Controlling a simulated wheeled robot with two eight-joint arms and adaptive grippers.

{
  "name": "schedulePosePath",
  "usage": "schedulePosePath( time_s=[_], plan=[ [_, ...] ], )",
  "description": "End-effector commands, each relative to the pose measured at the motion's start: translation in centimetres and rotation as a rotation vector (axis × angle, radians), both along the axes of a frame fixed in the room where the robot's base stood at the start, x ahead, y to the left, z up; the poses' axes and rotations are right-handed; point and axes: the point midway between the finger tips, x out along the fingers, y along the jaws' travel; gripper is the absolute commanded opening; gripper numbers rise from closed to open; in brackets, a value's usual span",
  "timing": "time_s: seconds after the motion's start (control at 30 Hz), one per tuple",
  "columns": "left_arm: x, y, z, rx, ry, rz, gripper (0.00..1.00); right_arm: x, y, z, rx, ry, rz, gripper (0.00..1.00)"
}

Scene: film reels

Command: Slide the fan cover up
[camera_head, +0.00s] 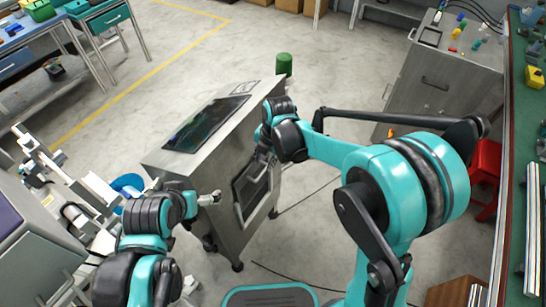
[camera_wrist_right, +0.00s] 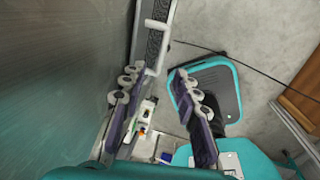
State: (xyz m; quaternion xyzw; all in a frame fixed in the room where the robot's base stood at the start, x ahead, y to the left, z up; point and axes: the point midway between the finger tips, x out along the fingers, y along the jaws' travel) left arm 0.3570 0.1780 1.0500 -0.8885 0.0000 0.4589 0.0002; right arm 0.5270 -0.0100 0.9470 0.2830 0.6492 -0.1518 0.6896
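The fan cover (camera_head: 250,190) is a dark framed panel on the side of a grey metal cabinet (camera_head: 222,215). It also shows at the top of the right wrist view (camera_wrist_right: 152,42). A light handle (camera_wrist_right: 157,60) stands out from it there. My right gripper (camera_head: 265,150) is by the cabinet side, just above the cover in the head view. In the wrist view its two fingers (camera_wrist_right: 157,75) are spread apart with the handle beyond and between the tips; I cannot tell whether they touch it. My left gripper (camera_head: 210,198) is near the cabinet's left face; its fingers are too small to read.
A dark glass screen (camera_head: 207,122) is set in the cabinet top, and a green cylinder (camera_head: 284,64) stands at its back end. A grey cabinet (camera_head: 440,80) and red stool (camera_head: 486,165) are at the right. Cables lie on the floor.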

Motion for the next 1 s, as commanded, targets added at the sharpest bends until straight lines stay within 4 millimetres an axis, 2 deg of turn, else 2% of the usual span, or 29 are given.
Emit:
schedulePosePath(
  time_s=[0.4,0.57,0.8,0.83,0.93,1.0],
  plan=[
    [0.0,0.0,-2.4,0.000,0.000,0.000,1.00,0.7,1.0,-6.3,0.000,0.000,0.000,0.31],
    [0.0,0.0,-2.7,0.000,0.000,0.000,1.00,0.9,1.1,-7.2,0.000,0.000,0.000,0.31],
    [0.0,0.0,-2.6,0.000,0.000,0.000,1.00,0.9,1.1,-7.3,0.000,0.000,0.000,0.31],
    [0.0,0.0,-2.6,0.000,0.000,0.000,1.00,0.9,1.1,-7.3,0.000,0.000,0.000,0.28],
    [0.0,0.0,-2.6,0.000,0.000,0.000,1.00,0.9,1.1,-7.3,0.000,0.000,-0.001,0.02],
    [0.0,0.0,-2.6,0.000,0.000,0.000,1.00,0.9,1.1,-7.3,0.000,0.000,-0.001,0.00]
  ],
)
